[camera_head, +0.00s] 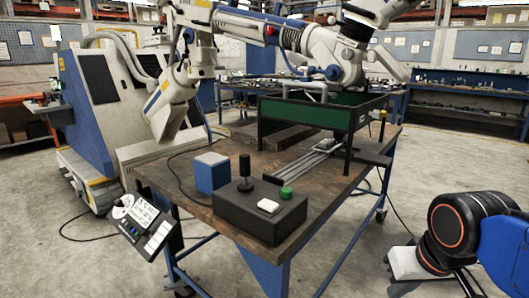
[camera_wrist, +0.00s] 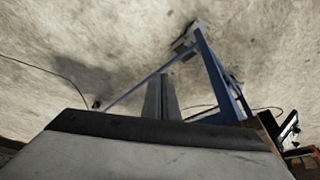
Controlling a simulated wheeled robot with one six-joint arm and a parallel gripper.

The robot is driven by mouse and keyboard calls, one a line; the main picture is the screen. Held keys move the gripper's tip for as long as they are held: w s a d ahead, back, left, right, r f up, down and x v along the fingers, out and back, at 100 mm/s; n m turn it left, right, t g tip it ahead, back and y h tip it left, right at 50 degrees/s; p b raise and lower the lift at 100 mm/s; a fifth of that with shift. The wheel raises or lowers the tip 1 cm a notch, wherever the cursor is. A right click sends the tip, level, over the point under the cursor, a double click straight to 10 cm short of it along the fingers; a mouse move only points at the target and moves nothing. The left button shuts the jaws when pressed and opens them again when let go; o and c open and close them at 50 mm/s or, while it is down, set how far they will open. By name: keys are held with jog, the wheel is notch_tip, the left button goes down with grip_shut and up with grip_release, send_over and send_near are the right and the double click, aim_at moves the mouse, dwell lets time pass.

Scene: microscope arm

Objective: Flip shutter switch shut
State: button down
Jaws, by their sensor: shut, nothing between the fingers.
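I cannot tell for sure which part is the shutter switch. A black control box (camera_head: 245,218) sits at the table's front, with a black upright knob (camera_head: 244,172), a white square button (camera_head: 268,205) and a green round knob (camera_head: 286,192) on top. A tilted panel (camera_head: 140,225) with a round dial and white rectangular parts hangs at the table's front left edge. My gripper (camera_wrist: 160,97) shows in the wrist view with its two grey fingers together and nothing between them. It points over bare floor, apart from the table frame (camera_wrist: 222,80).
The wooden table (camera_head: 330,178) carries a blue box (camera_head: 212,172), a green-walled tray frame (camera_head: 322,112) and metal rails. A large white and blue arm reaches over it. A grey and blue machine (camera_head: 95,85) stands at left. Floor is open at right, with cables.

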jog(key=s+f, duration=0.1)
jog(key=s+d+f, duration=0.1)
jog(key=f, duration=0.1)
jog(key=shift+s+d+f, duration=0.1)
jog(key=shift+d, duration=0.05)
jog(key=w+a+r+n+g, duration=0.1)
jog(key=w+a+r+n, duration=0.5)
jog(key=r, duration=0.3)
jog(key=w+a+r+n+g, duration=0.1)
jog(key=w+a+r+n, duration=0.4)
jog(key=w+r+n, duration=0.4)
jog(key=w+a+r+n+g, duration=0.1)
jog(key=w+a+r+n, duration=0.1)
jog(key=a+r+n, duration=0.4)
jog(key=w+a+r+n+g, duration=0.1)
jog(key=w+a+r+n, duration=0.2)
jog(key=a, duration=0.9)
notch_tip(320, 180, up, 4)
jog(key=n, duration=0.4)
jog(key=shift+w+f, duration=0.15)
jog(key=shift+w, duration=0.1)
